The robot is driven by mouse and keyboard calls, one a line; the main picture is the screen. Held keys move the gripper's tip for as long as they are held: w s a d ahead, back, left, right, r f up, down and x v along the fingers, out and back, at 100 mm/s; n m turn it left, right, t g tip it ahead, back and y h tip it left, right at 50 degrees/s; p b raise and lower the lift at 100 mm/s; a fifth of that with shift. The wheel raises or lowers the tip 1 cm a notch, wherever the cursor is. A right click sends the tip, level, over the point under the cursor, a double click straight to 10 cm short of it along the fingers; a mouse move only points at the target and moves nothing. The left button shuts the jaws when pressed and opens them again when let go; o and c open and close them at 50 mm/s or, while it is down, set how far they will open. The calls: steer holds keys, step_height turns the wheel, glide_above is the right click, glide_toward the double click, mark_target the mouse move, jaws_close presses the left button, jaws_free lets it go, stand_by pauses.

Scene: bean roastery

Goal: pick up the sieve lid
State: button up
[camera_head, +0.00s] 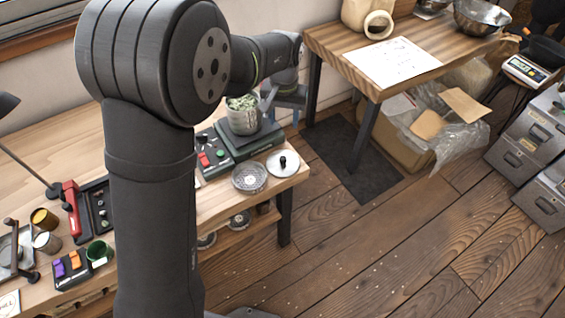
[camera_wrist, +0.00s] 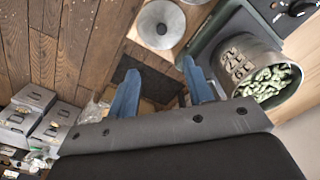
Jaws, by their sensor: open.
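The sieve lid (camera_head: 283,167) is a round pale metal disc with a black knob, lying on the near right corner of the wooden workbench. In the wrist view the lid (camera_wrist: 150,35) is at the top centre, beyond my fingertips. My gripper (camera_wrist: 160,67) has two blue fingers spread apart with nothing between them. In the head view my gripper (camera_head: 288,97) is above and behind the lid, apart from it. A perforated round sieve (camera_head: 248,177) lies to the left of the lid.
A metal cup of green beans (camera_head: 243,118) stands on a dark scale-like device (camera_head: 250,140) beside the lid; the cup (camera_wrist: 236,62) is right of my fingers. A second table (camera_head: 440,70) stands at right. Floor lies between.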

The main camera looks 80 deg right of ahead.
glide_above(283, 158)
step_height(283, 158, down, 11)
steer(key=shift+s+a+f, duration=0.1)
steer(key=shift+s+a, duration=0.05)
steer(key=shift+f, duration=3.1)
jaws_close()
